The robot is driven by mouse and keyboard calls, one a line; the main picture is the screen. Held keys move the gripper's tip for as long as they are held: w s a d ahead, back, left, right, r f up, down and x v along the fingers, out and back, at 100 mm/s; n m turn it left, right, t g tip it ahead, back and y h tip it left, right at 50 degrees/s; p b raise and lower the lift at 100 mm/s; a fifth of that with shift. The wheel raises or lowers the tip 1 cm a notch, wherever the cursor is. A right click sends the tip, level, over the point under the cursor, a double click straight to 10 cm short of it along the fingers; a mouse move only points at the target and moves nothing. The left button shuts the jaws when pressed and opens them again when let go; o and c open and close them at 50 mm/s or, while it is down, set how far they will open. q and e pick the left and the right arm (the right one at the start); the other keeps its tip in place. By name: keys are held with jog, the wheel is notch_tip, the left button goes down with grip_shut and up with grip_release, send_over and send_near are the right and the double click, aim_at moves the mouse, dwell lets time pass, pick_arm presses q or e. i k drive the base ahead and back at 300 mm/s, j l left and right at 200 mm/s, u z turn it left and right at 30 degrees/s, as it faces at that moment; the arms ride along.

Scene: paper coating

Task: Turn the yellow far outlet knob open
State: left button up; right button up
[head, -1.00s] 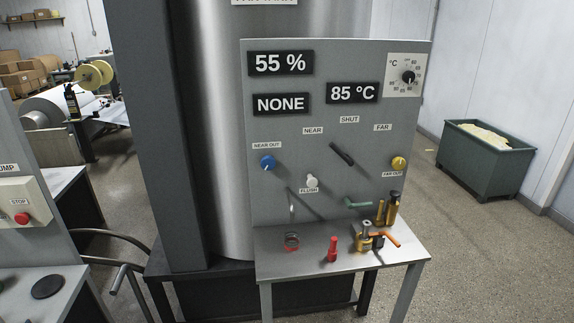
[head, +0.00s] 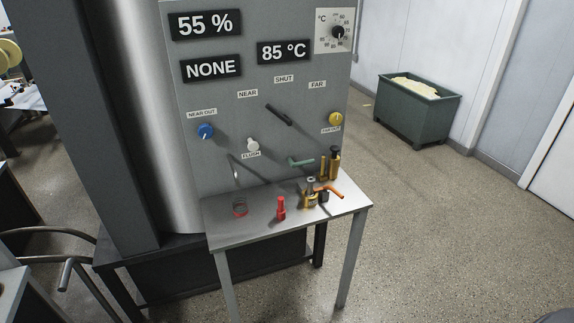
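The yellow far outlet knob (head: 336,118) is on the right side of the grey control panel (head: 200,160), just above the label "FAR OUT". It is small here, and I cannot read its exact setting. The blue near outlet knob (head: 205,131) is on the panel's left side under the "NEAR OUT" label. A black lever (head: 279,115) slants below the "SHUT" label, between "NEAR" and "FAR". Neither of my grippers is in view.
A small metal table (head: 240,236) under the panel bears a red object (head: 281,208), a brass valve fitting with an orange handle (head: 330,190) and brass cylinders (head: 334,163). A green bin (head: 412,120) stands by the wall. The floor to the right is clear.

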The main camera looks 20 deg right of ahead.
aim_at(335, 118)
jog(key=l, duration=1.7)
jog(key=i, duration=0.05)
